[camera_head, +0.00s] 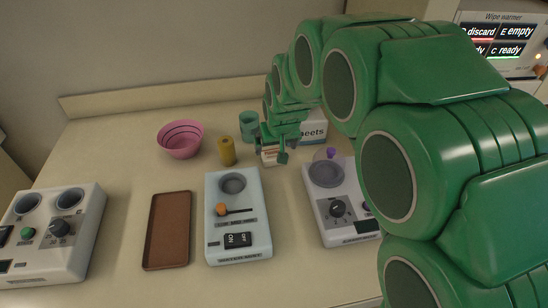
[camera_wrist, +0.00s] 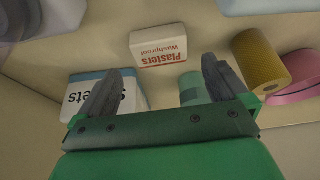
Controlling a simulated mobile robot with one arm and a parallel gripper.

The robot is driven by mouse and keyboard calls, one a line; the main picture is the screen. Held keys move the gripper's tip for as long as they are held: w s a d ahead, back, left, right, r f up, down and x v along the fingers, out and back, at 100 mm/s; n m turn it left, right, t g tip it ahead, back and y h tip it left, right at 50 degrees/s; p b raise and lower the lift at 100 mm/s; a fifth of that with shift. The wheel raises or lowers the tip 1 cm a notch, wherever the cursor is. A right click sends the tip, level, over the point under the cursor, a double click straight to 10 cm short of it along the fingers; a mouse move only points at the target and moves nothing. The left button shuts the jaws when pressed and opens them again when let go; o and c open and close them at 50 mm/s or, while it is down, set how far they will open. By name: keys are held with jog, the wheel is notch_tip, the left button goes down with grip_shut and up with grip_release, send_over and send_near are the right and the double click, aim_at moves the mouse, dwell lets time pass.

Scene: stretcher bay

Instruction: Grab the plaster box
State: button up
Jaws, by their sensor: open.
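The plaster box (camera_wrist: 159,47) is a small white box with a red-brown "Plasters Washproof" label, upside down in the wrist view. It stands on the counter ahead of my gripper (camera_wrist: 163,85), roughly between the lines of the two open fingers, with a gap to the fingertips. In the head view the plaster box (camera_head: 269,155) is partly hidden by my gripper (camera_head: 273,150), which hangs close over it. My gripper holds nothing.
A larger white and blue box (camera_head: 314,127) stands just behind. A teal cup (camera_head: 249,126), yellow roll (camera_head: 227,151) and pink bowl (camera_head: 180,139) are to the left. Devices (camera_head: 238,215) (camera_head: 341,205) and a brown tray (camera_head: 167,231) stand in front.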

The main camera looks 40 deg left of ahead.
aim_at(274, 154)
jog(key=shift+x, duration=2.35)
jog(key=shift+s, duration=0.1)
jog(key=c, duration=1)
jog(key=shift+o, duration=0.2)
